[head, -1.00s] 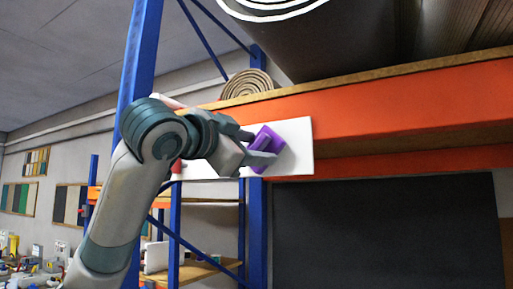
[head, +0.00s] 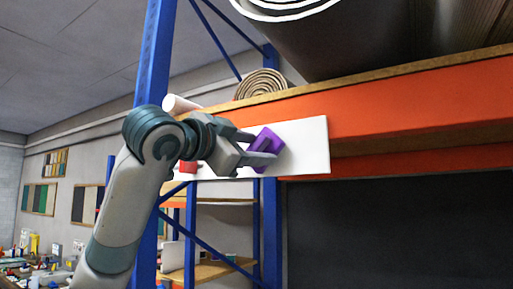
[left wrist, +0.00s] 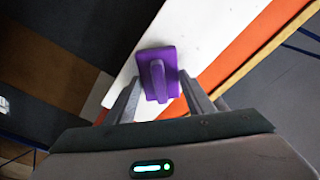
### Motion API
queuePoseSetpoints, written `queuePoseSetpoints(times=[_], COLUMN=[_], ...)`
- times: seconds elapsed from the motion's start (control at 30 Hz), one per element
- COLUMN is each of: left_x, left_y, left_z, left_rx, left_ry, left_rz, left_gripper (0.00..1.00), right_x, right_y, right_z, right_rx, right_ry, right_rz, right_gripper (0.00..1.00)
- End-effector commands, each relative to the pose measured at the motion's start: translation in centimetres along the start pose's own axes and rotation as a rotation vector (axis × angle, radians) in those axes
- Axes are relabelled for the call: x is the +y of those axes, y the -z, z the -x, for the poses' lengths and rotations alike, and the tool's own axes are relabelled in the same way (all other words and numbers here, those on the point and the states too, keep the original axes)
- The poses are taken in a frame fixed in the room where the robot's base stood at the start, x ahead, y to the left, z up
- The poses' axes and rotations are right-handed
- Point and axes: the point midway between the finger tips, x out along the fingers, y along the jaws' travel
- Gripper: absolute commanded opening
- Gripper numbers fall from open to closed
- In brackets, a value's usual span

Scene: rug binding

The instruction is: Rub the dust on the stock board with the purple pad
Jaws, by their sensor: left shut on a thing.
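The white stock board (head: 305,147) is a long panel on the front of the orange shelf beam, partly hidden behind my left arm. The purple pad (head: 265,141) is at the board's face, left of its right end. It also shows in the left wrist view (left wrist: 157,62), with a raised purple grip toward my fingers. My left gripper (head: 259,149) is shut on the pad. I cannot tell whether the pad touches the board. I cannot make out any dust on the board. My right gripper is out of view.
The orange beam (head: 420,103) runs along the shelf, with a blue upright (head: 152,75) at left. A coiled beige roll (head: 262,84) and a large dark roll (head: 385,40) lie above. A red thing (head: 188,167) sits by the board's left part, near my arm.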

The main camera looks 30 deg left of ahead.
Motion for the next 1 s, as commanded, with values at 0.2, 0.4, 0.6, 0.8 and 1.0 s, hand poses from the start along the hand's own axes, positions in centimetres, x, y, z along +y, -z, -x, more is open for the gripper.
queuePoseSetpoints(times=[0.2,0.4,0.6,0.8,1.0], left_x=[-0.1,-0.9,-2.0,-2.6,-2.7], left_y=[-0.2,-1.0,-2.0,-2.6,-2.7], left_z=[0.0,0.1,0.3,0.5,0.5], left_rx=[-0.002,-0.004,-0.004,-0.002,-0.001], left_ry=[0.0,0.0,0.001,0.0,0.0], left_rz=[0.001,0.003,0.003,0.001,0.0], left_gripper=[0.3,0.3,0.3,0.3,0.3], right_x=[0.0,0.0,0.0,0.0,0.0], right_y=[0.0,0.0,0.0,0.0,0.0], right_z=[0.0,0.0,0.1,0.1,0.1], right_rx=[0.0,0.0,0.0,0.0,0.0], right_ry=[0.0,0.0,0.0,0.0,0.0], right_rz=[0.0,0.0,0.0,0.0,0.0], right_gripper=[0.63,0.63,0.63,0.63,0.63])
